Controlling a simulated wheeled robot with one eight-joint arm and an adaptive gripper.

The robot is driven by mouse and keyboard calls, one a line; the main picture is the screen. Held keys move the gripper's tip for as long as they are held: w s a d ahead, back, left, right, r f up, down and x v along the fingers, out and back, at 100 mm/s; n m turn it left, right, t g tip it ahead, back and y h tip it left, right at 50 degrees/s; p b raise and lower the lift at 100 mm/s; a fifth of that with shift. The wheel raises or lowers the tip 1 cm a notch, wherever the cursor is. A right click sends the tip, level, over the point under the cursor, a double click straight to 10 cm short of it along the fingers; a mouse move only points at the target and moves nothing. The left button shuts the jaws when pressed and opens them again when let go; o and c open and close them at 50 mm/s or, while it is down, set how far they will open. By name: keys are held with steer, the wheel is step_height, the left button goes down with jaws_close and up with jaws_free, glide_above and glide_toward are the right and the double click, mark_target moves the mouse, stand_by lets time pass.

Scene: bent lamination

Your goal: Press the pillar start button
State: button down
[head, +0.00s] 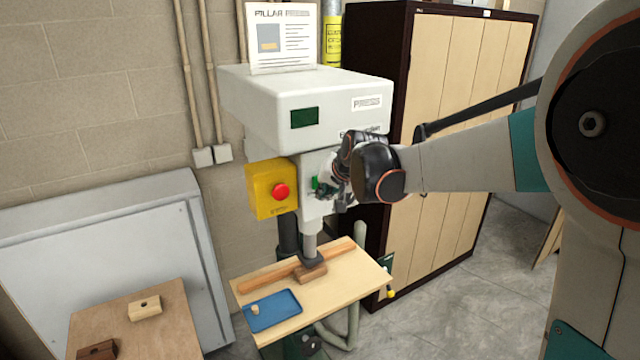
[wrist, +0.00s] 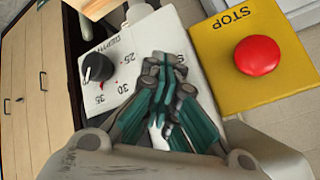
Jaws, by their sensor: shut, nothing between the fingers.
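The pillar press (head: 305,110) stands against the wall, with a white control panel on its column. A small green patch (head: 315,183), which looks like the start button, shows at the panel's front beside my fingertips. My gripper (head: 326,190) is shut and empty, its tips at or very near the panel; I cannot tell whether they touch. In the wrist view my shut fingers (wrist: 165,75) cover the panel's middle and hide the button. Only part of a label beginning with S shows beside them.
A yellow box with a red STOP button (head: 280,191) is close left of my gripper; the red button also shows in the wrist view (wrist: 257,56). A black depth knob (wrist: 97,67) is on the panel. Below are the press table (head: 345,290) and blue tray (head: 272,311). A cabinet (head: 450,80) stands behind.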

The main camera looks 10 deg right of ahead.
steer(key=shift+w+a, duration=0.15)
steer(key=shift+w, duration=0.25)
stand_by(0.4)
steer(key=shift+s, duration=0.15)
steer(key=shift+s+d, duration=0.3)
steer(key=shift+s, duration=0.45)
steer(key=shift+s+d, duration=0.25)
steer(key=shift+s, duration=0.55)
steer(key=shift+s+d, duration=0.3)
steer(key=shift+s, duration=0.5)
steer(key=shift+s+d, duration=0.25)
steer(key=shift+s, duration=0.55)
steer(key=s+f+n+g+h+b, duration=0.1)
steer(key=s+f+n+b, duration=0.4)
steer(key=s+f+b, duration=2.6)
step_height(320, 180, down, 4)
steer(key=shift+s+f+g+h+b, duration=0.15)
steer(key=shift+g+h+b, duration=0.2)
steer(key=shift+b, duration=0.35)
